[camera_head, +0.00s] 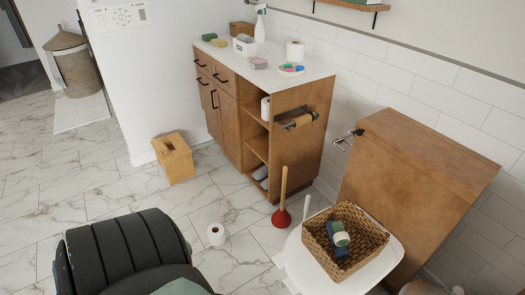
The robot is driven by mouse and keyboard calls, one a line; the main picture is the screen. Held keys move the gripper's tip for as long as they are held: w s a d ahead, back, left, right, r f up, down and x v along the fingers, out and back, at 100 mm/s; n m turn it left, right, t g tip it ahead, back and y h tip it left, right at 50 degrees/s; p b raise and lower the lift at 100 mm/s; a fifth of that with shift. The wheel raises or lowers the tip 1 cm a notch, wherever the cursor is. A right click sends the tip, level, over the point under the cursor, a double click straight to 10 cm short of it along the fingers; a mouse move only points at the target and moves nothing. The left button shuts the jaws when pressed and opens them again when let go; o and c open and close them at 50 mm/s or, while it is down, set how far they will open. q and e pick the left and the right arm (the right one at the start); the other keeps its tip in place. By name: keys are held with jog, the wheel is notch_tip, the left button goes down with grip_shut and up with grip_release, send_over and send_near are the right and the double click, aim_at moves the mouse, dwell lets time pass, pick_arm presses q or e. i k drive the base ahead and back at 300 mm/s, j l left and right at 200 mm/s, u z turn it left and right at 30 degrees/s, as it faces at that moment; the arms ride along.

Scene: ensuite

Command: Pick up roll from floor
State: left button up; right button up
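A white toilet paper roll (216,234) stands upright on the marble tile floor, left of the red plunger and in front of the wooden cabinet. The centre hole in its top shows. Neither of my grippers shows in the head view, so I cannot see whether they are open or shut.
A red plunger (282,217) with a wooden handle stands right of the roll, near the white toilet (377,272) with a wicker basket (372,241) on it. A wooden cabinet (229,113) and small wooden bin (173,158) stand behind.

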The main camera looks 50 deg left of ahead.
aim_at(215, 232)
jog(key=u, duration=2.2)
jog(key=z, duration=0.3)
jog(key=i+j+z, duration=0.15)
jog(key=z, duration=0.35)
jog(key=i+j+z, duration=0.1)
jog(key=j+z, duration=0.2)
jog(key=z, duration=0.2)
jog(key=i+j+z, duration=0.1)
jog(key=j+z, duration=0.2)
jog(key=z, duration=0.15)
jog(key=j+z, duration=0.3)
jog(key=z, duration=0.2)
